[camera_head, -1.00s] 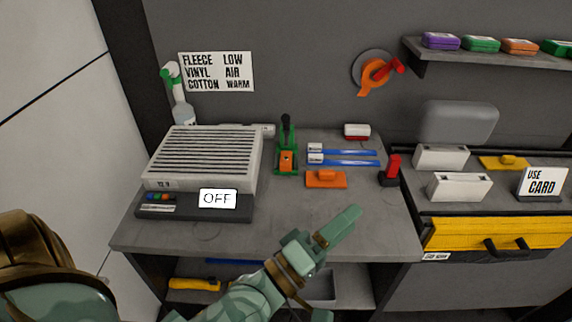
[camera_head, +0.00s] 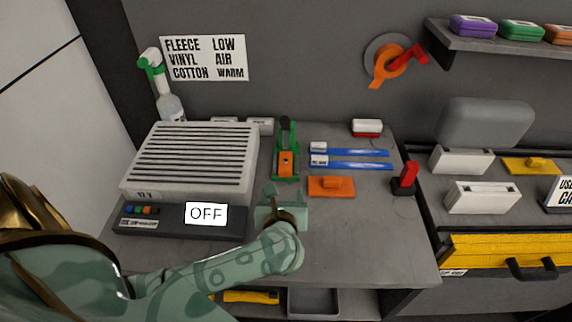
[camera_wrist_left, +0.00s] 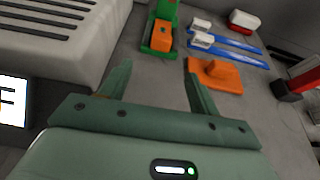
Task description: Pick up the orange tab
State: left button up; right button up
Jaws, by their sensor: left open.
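A small orange tab (camera_head: 286,164) sits in a green holder (camera_head: 286,142) on the bench; the tab shows in the left wrist view (camera_wrist_left: 162,38), ahead of my fingers. A separate flat orange block with a raised grip (camera_head: 331,187) lies to its right, and also shows in the left wrist view (camera_wrist_left: 213,75). I cannot tell for certain which one the task means. My left gripper (camera_head: 284,194) is open and empty, just in front of the green holder. Its fingers (camera_wrist_left: 158,80) point toward the holder, apart from both orange things. My right gripper is out of view.
A grey slatted heater (camera_head: 190,165) with an OFF sign (camera_head: 206,213) stands close on the left. Blue-bladed strips (camera_head: 350,165), a red-and-white block (camera_head: 367,127) and a red-handled tool (camera_head: 405,180) lie to the right. The bench front is clear.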

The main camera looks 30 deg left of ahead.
aim_at(285, 175)
pick_arm(q)
jog(key=x, duration=0.5)
jog(key=shift+f+b, duration=0.1)
jog(key=shift+b, duration=0.25)
jog(key=shift+w+a, duration=0.1)
jog(key=shift+w, duration=0.1)
jog(key=b+x, duration=0.1)
jog(key=x, duration=0.4)
jog(key=shift+w+f, duration=0.1)
jog(key=shift+f, duration=0.1)
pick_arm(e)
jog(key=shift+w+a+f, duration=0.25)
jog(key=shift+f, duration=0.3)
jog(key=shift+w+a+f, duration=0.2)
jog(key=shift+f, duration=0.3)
pick_arm(q)
jog(key=shift+r, duration=0.1)
jog(key=c, duration=1.1)
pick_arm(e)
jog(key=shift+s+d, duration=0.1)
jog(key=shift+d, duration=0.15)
pick_arm(q)
jog(key=shift+c, duration=0.2)
